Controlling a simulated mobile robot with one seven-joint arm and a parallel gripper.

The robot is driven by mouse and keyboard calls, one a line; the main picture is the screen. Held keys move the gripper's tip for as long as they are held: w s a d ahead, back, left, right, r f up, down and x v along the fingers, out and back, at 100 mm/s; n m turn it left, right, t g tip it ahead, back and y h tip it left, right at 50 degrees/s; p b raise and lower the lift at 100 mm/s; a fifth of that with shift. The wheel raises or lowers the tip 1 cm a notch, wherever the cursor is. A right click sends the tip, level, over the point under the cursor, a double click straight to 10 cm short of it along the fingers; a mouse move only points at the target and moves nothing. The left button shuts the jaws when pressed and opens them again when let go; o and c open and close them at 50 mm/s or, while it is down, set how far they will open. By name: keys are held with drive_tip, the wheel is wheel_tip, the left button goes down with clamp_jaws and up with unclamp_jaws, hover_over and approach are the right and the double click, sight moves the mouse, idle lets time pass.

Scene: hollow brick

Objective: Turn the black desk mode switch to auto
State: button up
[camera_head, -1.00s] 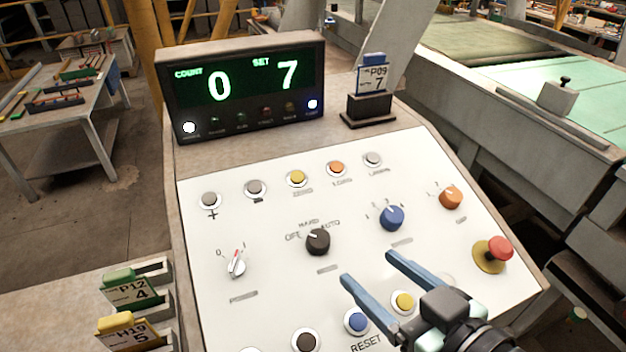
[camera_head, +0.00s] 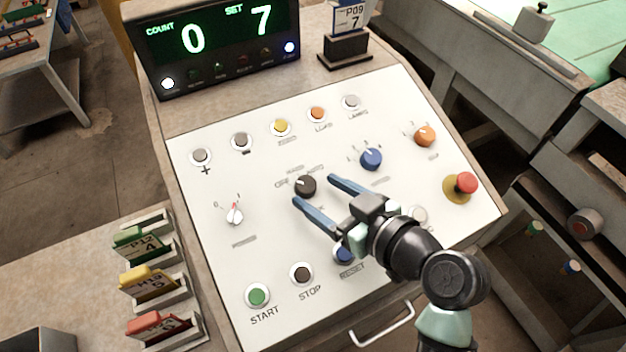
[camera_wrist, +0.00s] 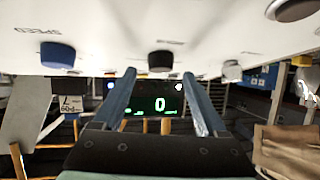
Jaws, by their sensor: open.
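The black mode switch (camera_head: 305,186) is a round knob on the white sloped desk panel, with OFF, HARD and AUTO printed around it. Its pale pointer mark appears turned to the left, toward OFF or HARD; I cannot tell which exactly. My gripper (camera_head: 312,190) is open, its two blue fingers close to the knob, one tip at its lower left and one to its right. In the wrist view the black knob (camera_wrist: 160,61) hangs between and beyond the fingertips (camera_wrist: 158,80). I see no contact.
A blue knob (camera_head: 371,159) and an orange knob (camera_head: 424,135) sit to the right, a red emergency button (camera_head: 466,183) beyond. A white-red switch (camera_head: 235,215) is at left. The display (camera_head: 218,45) reads COUNT 0, SET 7. Push buttons line the panel's upper and lower parts.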

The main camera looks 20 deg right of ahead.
sight(305, 186)
drive_tip(key=shift+x, duration=1.45)
clamp_jaws()
